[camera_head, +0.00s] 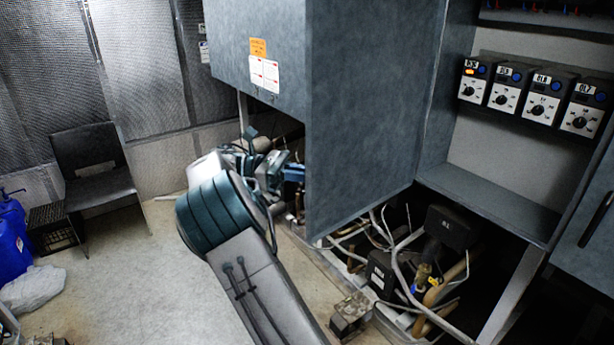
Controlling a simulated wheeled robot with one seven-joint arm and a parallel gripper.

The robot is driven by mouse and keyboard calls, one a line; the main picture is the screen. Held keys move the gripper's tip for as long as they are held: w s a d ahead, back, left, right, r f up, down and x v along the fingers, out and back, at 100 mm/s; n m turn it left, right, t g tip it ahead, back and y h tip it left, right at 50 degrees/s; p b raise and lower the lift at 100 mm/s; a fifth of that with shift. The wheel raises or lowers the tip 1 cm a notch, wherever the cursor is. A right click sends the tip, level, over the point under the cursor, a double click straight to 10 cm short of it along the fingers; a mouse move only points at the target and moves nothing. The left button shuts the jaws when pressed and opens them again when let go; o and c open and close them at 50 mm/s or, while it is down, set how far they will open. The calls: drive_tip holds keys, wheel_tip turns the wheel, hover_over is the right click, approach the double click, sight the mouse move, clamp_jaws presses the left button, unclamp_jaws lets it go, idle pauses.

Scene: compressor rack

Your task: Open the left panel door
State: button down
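A grey panel door (365,110) stands swung outward from the left side of the rack's cabinet, with its flat face toward the camera. The cabinet interior (480,150) to its right is exposed. My gripper (290,172) is low on the left of the door, close to its free vertical edge. The fingertips are small and partly hidden by the door and my wrist, so I cannot tell whether they touch it or how wide they are. No handle shows on this door face.
Several dial controllers (541,95) sit inside the cabinet. Another grey door with a dark handle (597,218) is at the right edge. Pipes and compressors (449,228) fill the space below. A dark chair (95,167) stands at the left, with bare floor (150,265) before it.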

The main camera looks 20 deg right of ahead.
drive_tip(key=shift+w, duration=0.7)
